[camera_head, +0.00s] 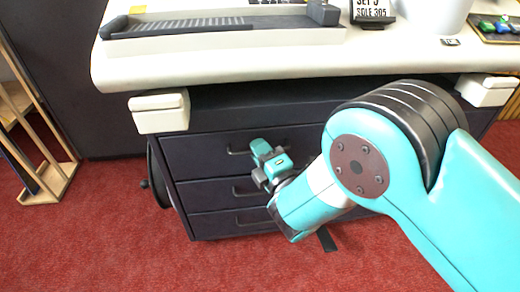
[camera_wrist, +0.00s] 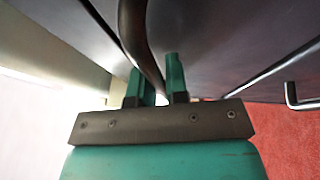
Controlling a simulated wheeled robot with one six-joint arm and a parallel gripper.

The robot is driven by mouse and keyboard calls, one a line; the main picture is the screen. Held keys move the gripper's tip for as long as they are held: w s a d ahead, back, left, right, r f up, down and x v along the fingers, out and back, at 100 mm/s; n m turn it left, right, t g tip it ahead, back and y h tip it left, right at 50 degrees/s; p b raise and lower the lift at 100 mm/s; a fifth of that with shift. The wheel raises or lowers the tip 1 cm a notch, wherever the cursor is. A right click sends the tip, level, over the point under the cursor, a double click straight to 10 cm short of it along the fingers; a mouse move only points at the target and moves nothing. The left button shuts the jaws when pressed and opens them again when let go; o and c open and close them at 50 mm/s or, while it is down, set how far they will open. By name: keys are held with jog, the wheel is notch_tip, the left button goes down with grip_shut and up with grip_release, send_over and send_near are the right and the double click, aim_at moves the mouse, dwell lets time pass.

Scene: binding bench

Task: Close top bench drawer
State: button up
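The top drawer (camera_head: 200,156) is the uppermost of three dark drawers under the bench. The frames do not clearly show how far out it stands. Its bar handle (camera_head: 237,152) also shows in the wrist view (camera_wrist: 133,30) as a dark curved bar. My gripper (camera_head: 268,160) is at the top drawer's front, by the right part of this handle. In the wrist view my gripper (camera_wrist: 156,80) has its two teal fingers apart, with the handle running between them. I cannot tell whether both fingers press on it.
The middle drawer's handle (camera_head: 243,190) and the bottom drawer's handle (camera_head: 248,221) sit below. The pale benchtop (camera_head: 200,68) overhangs the drawers and carries a binding machine (camera_head: 220,28). A wooden rack (camera_head: 45,180) stands at left. Red carpet (camera_head: 110,240) is clear in front.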

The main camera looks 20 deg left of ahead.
jog(key=b, duration=0.2)
jog(key=shift+d+f+b, duration=0.35)
jog(key=shift+f+b, duration=0.05)
jog(key=b+v, duration=0.7)
jog(key=v, duration=0.9)
jog(key=shift+s+d+r+b, duration=0.25)
jog(key=shift+s+b, duration=0.15)
jog(key=shift+s, duration=0.1)
jog(key=shift+a, duration=0.1)
